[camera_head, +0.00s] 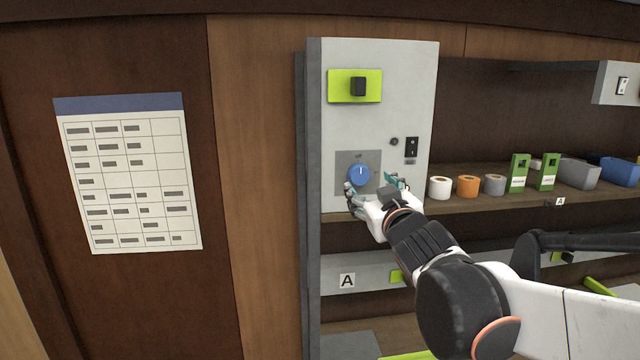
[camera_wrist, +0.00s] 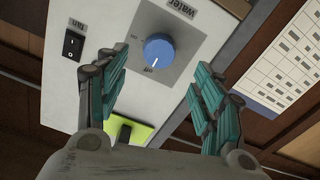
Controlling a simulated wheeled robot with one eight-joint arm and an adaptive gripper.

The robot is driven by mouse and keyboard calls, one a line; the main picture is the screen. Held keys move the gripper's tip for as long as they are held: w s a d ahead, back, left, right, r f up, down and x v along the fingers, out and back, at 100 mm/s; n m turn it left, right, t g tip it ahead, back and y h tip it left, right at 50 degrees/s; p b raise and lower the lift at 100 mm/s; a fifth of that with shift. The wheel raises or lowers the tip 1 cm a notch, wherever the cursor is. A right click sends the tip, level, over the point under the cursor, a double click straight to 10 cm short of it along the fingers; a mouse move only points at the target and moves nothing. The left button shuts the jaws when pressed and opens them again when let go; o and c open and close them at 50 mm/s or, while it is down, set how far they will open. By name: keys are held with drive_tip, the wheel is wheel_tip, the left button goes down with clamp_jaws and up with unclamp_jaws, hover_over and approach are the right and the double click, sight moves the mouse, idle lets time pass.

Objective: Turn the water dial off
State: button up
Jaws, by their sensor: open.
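The water dial (camera_head: 359,174) is a round blue knob on a grey square plate, low on a pale control panel (camera_head: 390,70). In the wrist view the dial (camera_wrist: 160,49) shows a white line pointing toward the "off" mark, and a "water" label (camera_wrist: 181,8) is at the plate's edge. My gripper (camera_head: 371,185) is open in front of the panel, just below the dial in the head view. In the wrist view its teal fingers (camera_wrist: 162,62) are spread on either side of the dial, with nothing between them. I see no clear contact with the knob.
A black fan switch (camera_wrist: 74,44) sits beside the dial plate. A black knob on a green plate (camera_head: 355,86) is higher on the panel. A shelf to the right holds tape rolls (camera_head: 467,186) and green boxes (camera_head: 518,173). A paper chart (camera_head: 128,172) hangs left.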

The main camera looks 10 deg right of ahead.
drive_tip(key=shift+s, duration=2.2)
drive_tip(key=s+f+m+g+b, duration=0.1)
drive_tip(key=s+f+g+b, duration=0.2)
drive_tip(key=f, duration=1.5)
drive_tip(key=s+f+m+g+b, duration=0.1)
drive_tip(key=s+f+g+b, duration=0.3)
drive_tip(key=s+f+b, duration=0.7)
drive_tip(key=s+f+g+b, duration=0.4)
drive_tip(key=s+f+b, duration=0.4)
drive_tip(key=f+b, duration=1.2)
wheel_tip(320, 180, down, 7)
drive_tip(key=shift+r+m, duration=0.1)
drive_tip(key=shift+m, duration=0.3)
